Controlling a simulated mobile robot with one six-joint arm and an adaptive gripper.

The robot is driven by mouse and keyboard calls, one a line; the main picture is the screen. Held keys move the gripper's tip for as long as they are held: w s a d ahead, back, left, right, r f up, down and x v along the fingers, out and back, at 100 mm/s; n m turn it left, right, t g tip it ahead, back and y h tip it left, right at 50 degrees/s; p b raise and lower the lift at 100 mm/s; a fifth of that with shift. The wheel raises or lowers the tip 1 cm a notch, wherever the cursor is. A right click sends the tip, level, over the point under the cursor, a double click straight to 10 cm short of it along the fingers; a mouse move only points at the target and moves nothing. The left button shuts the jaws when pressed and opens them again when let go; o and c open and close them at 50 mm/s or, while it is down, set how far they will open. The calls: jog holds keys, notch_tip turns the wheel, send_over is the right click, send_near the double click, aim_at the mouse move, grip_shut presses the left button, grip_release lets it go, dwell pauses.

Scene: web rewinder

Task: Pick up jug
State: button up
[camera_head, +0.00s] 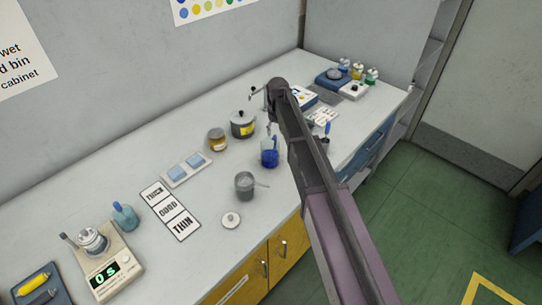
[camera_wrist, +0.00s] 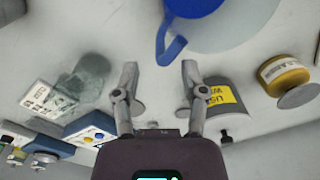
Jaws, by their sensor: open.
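The jug (camera_head: 269,157), clear with blue in its lower part, stands on the grey worktop in the head view. What looks like the same jug shows at the top of the wrist view as a large blue shape (camera_wrist: 195,5), cut off by the edge. Its blue handle (camera_wrist: 170,46) points down toward the gap between my fingertips. My gripper (camera_wrist: 160,72) is open, with nothing seen between its fingers. The handle's end appears just beyond or level with the fingertips; I cannot tell the depth gap.
A lidded grey pot (camera_head: 242,124) and an amber jar (camera_head: 217,139) stand behind and left of the jug. A grey cup (camera_head: 244,185) stands in front, beside a white lid (camera_head: 231,220). A scale (camera_head: 108,268) is at far left.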

jog(key=shift+f, duration=0.15)
notch_tip(320, 180, down, 5)
jog(key=b, duration=0.5)
jog(key=shift+s, duration=0.15)
dwell(0.8)
grip_shut()
